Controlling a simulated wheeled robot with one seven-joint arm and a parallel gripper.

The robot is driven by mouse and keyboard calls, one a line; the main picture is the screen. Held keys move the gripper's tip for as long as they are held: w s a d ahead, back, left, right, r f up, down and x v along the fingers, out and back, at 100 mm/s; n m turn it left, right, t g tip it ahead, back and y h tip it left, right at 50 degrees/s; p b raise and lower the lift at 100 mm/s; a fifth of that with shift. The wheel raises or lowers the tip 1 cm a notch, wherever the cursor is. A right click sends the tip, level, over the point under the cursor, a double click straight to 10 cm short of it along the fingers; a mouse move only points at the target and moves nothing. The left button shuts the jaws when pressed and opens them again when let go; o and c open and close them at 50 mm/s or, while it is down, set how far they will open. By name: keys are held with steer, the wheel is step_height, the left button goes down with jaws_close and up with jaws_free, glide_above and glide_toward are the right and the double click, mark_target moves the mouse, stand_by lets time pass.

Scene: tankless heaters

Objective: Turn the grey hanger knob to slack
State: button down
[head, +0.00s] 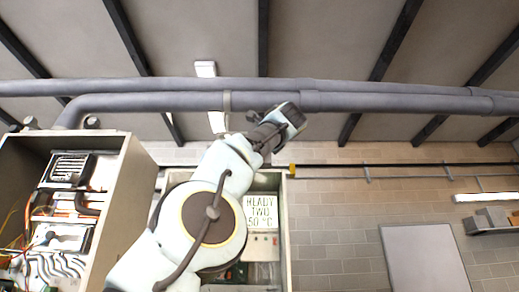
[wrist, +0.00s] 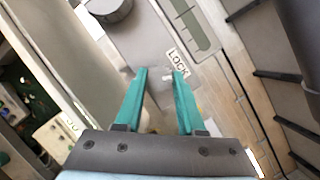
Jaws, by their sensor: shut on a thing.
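In the wrist view, my gripper (wrist: 160,73) has its two teal fingertips a small gap apart, closed on a grey piece that I take for the grey hanger knob (wrist: 155,79). Its shape is hard to make out against the grey plate behind it. No slack label is readable. In the head view, my gripper's dark wrist end (head: 290,116) is raised up to the grey pipes; the fingers and knob are hidden there.
Grey pipes (head: 400,102) run across under the ceiling. A dark round part (wrist: 110,9) lies beyond my fingers. Open space lies right.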

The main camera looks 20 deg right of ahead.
steer(key=shift+n+g+y+p, duration=0.3)
steer(key=shift+n+y+p, duration=0.15)
steer(key=shift+n, duration=0.55)
steer(key=c, duration=0.5)
jaws_free()
steer(key=s+a+f+b, duration=0.1)
steer(key=s+b, duration=0.3)
steer(key=s, duration=0.6)
steer(key=shift+s+f, duration=0.2)
steer(key=shift+s, duration=0.15)
